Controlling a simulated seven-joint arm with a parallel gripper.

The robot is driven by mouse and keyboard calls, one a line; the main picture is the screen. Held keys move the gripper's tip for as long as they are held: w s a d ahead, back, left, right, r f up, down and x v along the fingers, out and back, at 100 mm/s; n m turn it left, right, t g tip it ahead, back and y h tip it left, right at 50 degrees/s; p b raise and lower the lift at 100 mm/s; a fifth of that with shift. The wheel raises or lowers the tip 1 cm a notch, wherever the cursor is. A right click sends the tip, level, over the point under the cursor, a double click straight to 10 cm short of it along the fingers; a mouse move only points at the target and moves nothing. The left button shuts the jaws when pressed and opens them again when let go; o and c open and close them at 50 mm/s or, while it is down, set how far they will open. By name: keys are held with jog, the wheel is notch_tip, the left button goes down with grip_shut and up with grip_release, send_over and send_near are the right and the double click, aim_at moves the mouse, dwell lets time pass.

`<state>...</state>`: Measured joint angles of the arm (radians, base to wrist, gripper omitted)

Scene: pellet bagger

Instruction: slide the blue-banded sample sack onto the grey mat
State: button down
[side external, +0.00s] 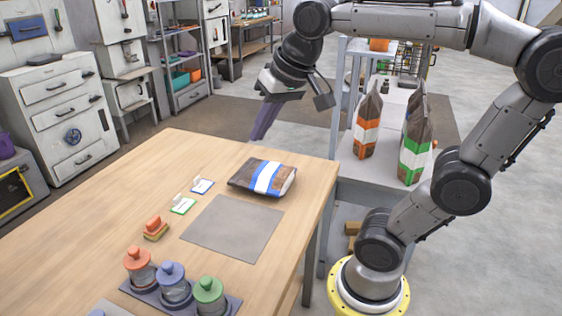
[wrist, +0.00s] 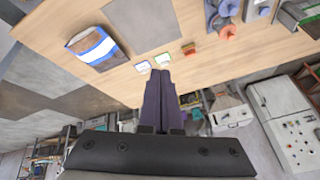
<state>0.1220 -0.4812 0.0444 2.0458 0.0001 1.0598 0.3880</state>
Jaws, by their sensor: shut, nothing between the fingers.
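The blue-banded sample sack (side external: 276,186) lies flat on the wooden table, brown with a white and blue band. It also shows in the wrist view (wrist: 83,50). The grey mat (side external: 232,229) lies flat on the table just in front of the sack and is bare. It shows at the top of the wrist view (wrist: 137,20). The sack lies beyond the mat's far edge; a small gap seems to separate them. My gripper (side external: 256,138) is shut and empty, in the air behind the sack, apart from it. Its purple fingers (wrist: 158,75) point over the table in the wrist view.
Two small cards, green-edged (side external: 183,205) and blue-edged (side external: 202,186), stand left of the sack and mat. An orange-topped block (side external: 156,229) and several lidded jars (side external: 174,286) are nearer. Orange-banded (side external: 367,131) and green-banded (side external: 413,158) sacks stand on a side bench.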

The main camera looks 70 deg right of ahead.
jog(key=w+d+f+m+g, duration=0.2)
jog(key=w+d+m, duration=0.2)
jog(key=w+d, duration=0.45)
jog(key=w+d+f+m+g, duration=0.15)
jog(key=w+d+m, duration=0.35)
jog(key=d, duration=0.7)
jog(key=s+d+f+m+g, duration=0.2)
jog(key=s+d+f+m, duration=0.15)
jog(key=d+f, duration=1.4)
jog(key=shift+y, duration=0.3)
jog(key=f, duration=0.8)
jog(key=shift+s+f, duration=0.1)
jog(key=shift+s, duration=0.25)
jog(key=shift+a, duration=1.95)
